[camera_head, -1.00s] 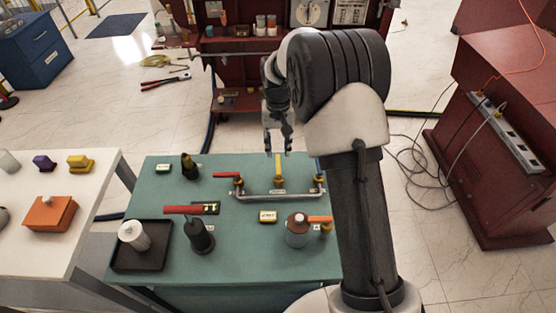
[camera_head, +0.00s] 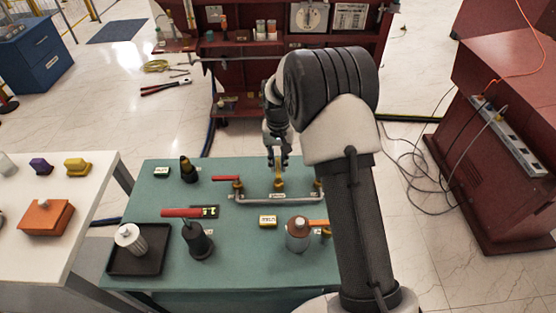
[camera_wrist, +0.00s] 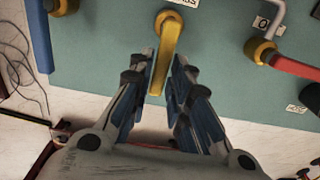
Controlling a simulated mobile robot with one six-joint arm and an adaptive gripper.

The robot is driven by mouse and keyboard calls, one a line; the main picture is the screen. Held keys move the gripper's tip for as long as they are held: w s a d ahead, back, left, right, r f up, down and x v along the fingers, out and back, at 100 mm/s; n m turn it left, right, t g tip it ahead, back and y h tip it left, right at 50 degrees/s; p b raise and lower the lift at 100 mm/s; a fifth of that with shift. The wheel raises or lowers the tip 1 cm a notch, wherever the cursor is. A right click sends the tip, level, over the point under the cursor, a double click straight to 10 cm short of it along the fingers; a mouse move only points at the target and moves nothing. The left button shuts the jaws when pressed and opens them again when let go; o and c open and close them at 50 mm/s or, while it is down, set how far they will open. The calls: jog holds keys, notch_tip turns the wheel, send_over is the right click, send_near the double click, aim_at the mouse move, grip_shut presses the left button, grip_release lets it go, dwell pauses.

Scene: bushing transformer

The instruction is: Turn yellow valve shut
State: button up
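The yellow valve (camera_head: 279,184) sits in the middle of a grey pipe (camera_head: 255,198) on the green table. Its long yellow handle (camera_wrist: 165,55) points toward the table's far edge. My gripper (camera_head: 277,158) is at that handle, pointing down. In the wrist view my gripper (camera_wrist: 165,68) is open, with one finger on each side of the handle. A gap shows at the left finger; whether the right finger touches the handle I cannot tell.
A red-handled valve (camera_head: 228,179) stands at the pipe's left end. A blue handle (camera_wrist: 40,38) shows on the other side in the wrist view. A black tray (camera_head: 120,262), dark bushings and a brown-white jar (camera_head: 298,238) stand nearer on the table.

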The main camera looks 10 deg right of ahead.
grip_shut()
dwell(0.5)
jog(key=n, duration=0.1)
jog(key=a+n+p, duration=0.1)
jog(key=n+p, duration=0.1)
jog(key=n, duration=0.1)
jog(key=shift+a+r, duration=0.1)
jog(key=shift+a, duration=0.2)
jog(key=n, duration=0.1)
jog(key=a+n+p, duration=0.1)
jog(key=n, duration=0.2)
jog(key=shift+s+a+n, duration=0.3)
jog(key=shift+a+n, duration=0.05)
jog(key=shift+n, duration=0.05)
jog(key=n, duration=0.2)
jog(key=s+a+n+p, duration=0.1)
jog(key=n, duration=0.1)
jog(key=shift+s+a, duration=0.1)
jog(key=shift+a, duration=0.05)
jog(key=shift+s+a+n+p, duration=0.2)
jog(key=shift+s+n+p, duration=0.15)
jog(key=shift+n, duration=0.9)
jog(key=shift+s+a+n+p, duration=0.2)
jog(key=shift+s+n, duration=0.25)
jog(key=shift+n, duration=0.8)
jog(key=shift+o, duration=2.3)
grip_release()
jog(key=shift+s, duration=0.1)
